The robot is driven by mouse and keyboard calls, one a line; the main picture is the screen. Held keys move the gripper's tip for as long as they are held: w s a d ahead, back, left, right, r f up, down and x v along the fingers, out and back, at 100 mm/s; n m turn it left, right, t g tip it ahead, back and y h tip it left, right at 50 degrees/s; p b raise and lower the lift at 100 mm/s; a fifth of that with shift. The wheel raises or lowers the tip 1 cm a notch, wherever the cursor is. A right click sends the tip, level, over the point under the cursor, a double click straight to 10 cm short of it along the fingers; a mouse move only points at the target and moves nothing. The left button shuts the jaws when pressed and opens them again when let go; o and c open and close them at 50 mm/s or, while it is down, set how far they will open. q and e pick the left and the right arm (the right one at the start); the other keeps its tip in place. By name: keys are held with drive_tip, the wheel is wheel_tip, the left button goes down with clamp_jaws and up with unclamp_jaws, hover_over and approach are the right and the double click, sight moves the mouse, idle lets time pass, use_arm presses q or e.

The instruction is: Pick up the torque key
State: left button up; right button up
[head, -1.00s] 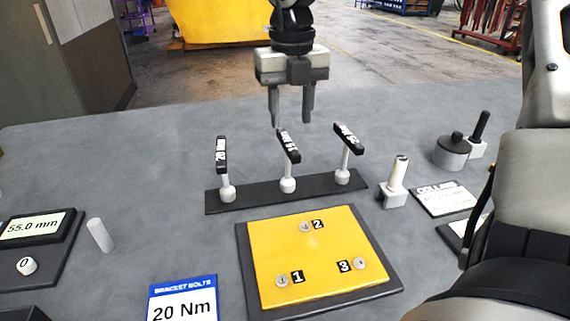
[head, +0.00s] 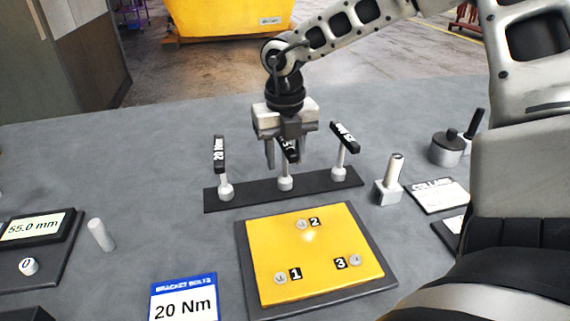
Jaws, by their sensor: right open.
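Three torque keys with black label handles and white shafts stand upright in a dark rack (head: 254,193). The left key (head: 219,157) reads 20 Nm. The middle key (head: 285,181) is partly hidden by my gripper, and its label cannot be fully read. The right key (head: 345,139) has a label too tilted to read surely. My right gripper (head: 285,160) points down, open, with its fingers around or just in front of the middle key's handle; I cannot tell whether they touch it. A blue-topped card (head: 184,299) reads "BRACKET BOLTS 20 Nm". My left gripper is not in view.
A yellow plate (head: 315,255) with bolts numbered 1 to 3 lies in front of the rack. A white post on a block (head: 389,182) and a grey cylinder (head: 446,149) stand at right. A display (head: 32,228) reading 55.0 mm and a white pin (head: 101,235) are at left.

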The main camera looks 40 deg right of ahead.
clamp_jaws()
drive_tip(key=shift+r, duration=0.1)
